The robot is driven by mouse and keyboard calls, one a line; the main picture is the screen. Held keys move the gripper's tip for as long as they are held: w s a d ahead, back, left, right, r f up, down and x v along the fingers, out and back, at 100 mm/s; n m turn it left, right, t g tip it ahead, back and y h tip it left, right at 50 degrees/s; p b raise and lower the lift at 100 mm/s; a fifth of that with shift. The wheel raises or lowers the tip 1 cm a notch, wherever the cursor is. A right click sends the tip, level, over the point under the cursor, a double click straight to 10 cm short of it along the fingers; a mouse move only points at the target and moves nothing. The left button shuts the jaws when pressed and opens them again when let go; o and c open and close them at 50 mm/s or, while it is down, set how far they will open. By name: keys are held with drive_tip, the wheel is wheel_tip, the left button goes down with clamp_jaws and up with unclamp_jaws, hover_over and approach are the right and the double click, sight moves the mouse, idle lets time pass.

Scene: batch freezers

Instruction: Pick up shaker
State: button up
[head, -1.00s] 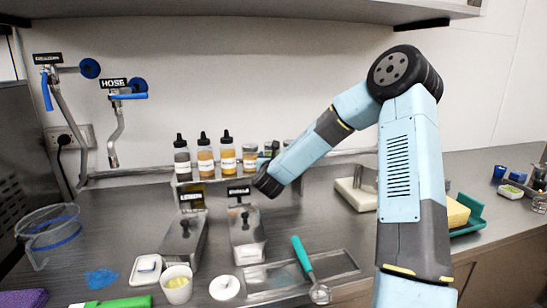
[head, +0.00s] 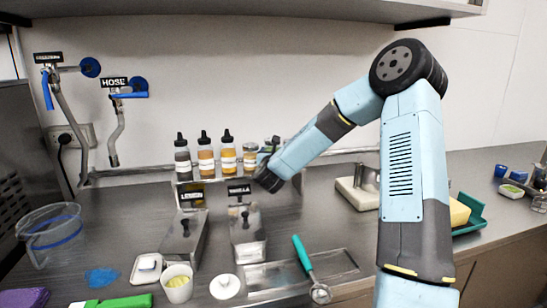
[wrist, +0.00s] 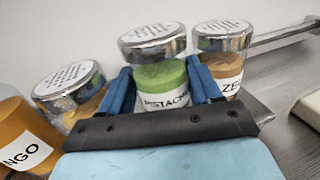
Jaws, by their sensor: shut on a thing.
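A shaker with a silver perforated lid, green contents and a label reading about "PISTACH" (wrist: 162,100) stands in the middle of the wrist view. My gripper (wrist: 163,82) has its two blue fingers closed on the sides of this shaker, below the lid. Another shaker with brown contents (wrist: 222,66) is close on the right, and one with orange-brown contents (wrist: 70,88) is on the left and looks tilted in this view. In the head view my dark wrist hides most of the held shaker at the rack.
Several dark-capped squeeze bottles (head: 205,158) and a shaker (head: 250,158) stand on the shelf left of my wrist. Metal lidded bins (head: 248,235) sit below. A teal-handled scoop (head: 303,255) lies on a tray in front. Bare wall is above.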

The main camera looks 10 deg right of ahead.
drive_tip(key=s+r, duration=1.1)
drive_tip(key=s, duration=0.3)
drive_tip(key=shift+r, duration=0.25)
drive_tip(key=o, duration=0.5)
drive_tip(key=shift+c, duration=0.2)
drive_tip(key=c, duration=0.5)
drive_tip(key=shift+s+d, duration=0.1)
